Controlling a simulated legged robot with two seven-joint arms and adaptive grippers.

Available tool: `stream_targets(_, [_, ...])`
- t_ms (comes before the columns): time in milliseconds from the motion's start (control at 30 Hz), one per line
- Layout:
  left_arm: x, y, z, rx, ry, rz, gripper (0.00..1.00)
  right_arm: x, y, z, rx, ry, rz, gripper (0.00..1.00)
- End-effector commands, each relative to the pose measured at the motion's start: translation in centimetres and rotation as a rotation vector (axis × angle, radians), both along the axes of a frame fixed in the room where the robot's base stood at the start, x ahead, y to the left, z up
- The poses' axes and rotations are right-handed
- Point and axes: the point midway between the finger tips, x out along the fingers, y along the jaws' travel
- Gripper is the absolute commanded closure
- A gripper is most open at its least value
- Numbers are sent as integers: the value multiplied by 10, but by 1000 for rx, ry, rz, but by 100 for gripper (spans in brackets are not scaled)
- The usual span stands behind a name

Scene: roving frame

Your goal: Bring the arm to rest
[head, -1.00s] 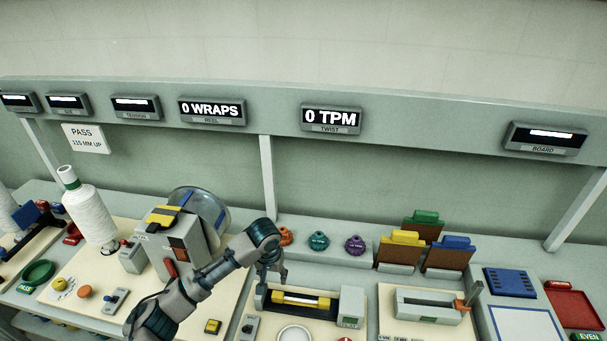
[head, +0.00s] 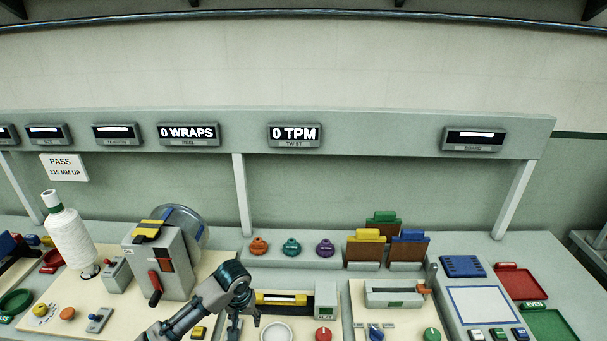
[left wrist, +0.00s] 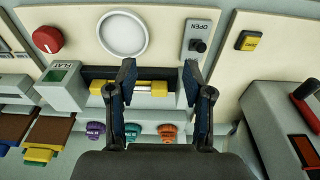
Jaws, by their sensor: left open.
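My left arm comes up from the bottom of the head view, and its gripper (head: 243,322) hangs at the left end of the twist tester. In the left wrist view the gripper (left wrist: 158,80) is open and empty, with its two dark fingers spread. Between and beyond the fingers is the twist tester's bar with yellow clamps (left wrist: 132,89). The same yellow-clamped bar shows in the head view (head: 283,298), partly behind my gripper. I cannot tell the gap between fingertips and bar. My right gripper is not in view.
A grey reel machine (head: 160,262) stands left of my arm, with a white yarn cone (head: 70,238) further left. Orange, teal and purple knobs (head: 291,247) sit behind the tester. Coloured boards (head: 367,248) and a red tray (head: 517,282) are to the right.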

Motion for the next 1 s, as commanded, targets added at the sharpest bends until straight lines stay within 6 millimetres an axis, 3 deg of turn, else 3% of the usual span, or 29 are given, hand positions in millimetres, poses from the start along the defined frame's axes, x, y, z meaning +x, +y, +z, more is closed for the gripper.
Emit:
stream_targets(367, [-33,-34,-52,-61,-13,-131,49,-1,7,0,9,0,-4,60])
stream_targets(567, [-66,-56,-87,-121,-39,-214,49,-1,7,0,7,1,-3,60])
stream_targets(667, [-88,-67,-107,-160,-61,-252,49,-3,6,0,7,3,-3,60])
stream_targets(800, [-132,-76,-139,-222,-111,-284,49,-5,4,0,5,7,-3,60])
stream_targets(1000, [-199,-52,-170,-224,-188,-244,49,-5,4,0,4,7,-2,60])
